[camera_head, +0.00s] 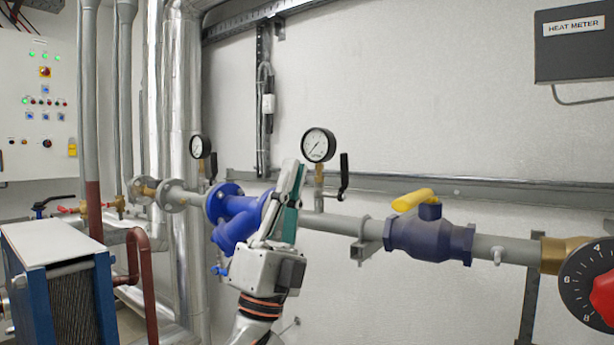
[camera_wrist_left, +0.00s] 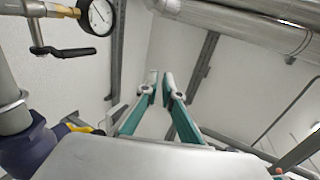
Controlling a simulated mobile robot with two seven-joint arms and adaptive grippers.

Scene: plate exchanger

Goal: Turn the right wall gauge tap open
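The right wall gauge (camera_head: 319,145) is a round white dial with a black rim above the grey pipe. Its tap has a black lever (camera_head: 344,175) standing upright on the right of the brass stem (camera_head: 319,177). The wrist view shows this gauge (camera_wrist_left: 98,14) and lever (camera_wrist_left: 65,51) at upper left, the lever roughly parallel to the stem. My left gripper (camera_head: 292,172) points up, left of the stem and apart from the lever in the picture. In the wrist view its green-padded fingers (camera_wrist_left: 161,79) are apart with nothing between them. My right gripper is not in view.
The grey pipe (camera_head: 340,225) runs across the wall, with a blue valve (camera_head: 430,238) and yellow handle (camera_head: 412,200) to the right. A blue fitting (camera_head: 232,215) is behind my left gripper. Another gauge (camera_head: 197,147) is farther left. The wall above the gauge is clear.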

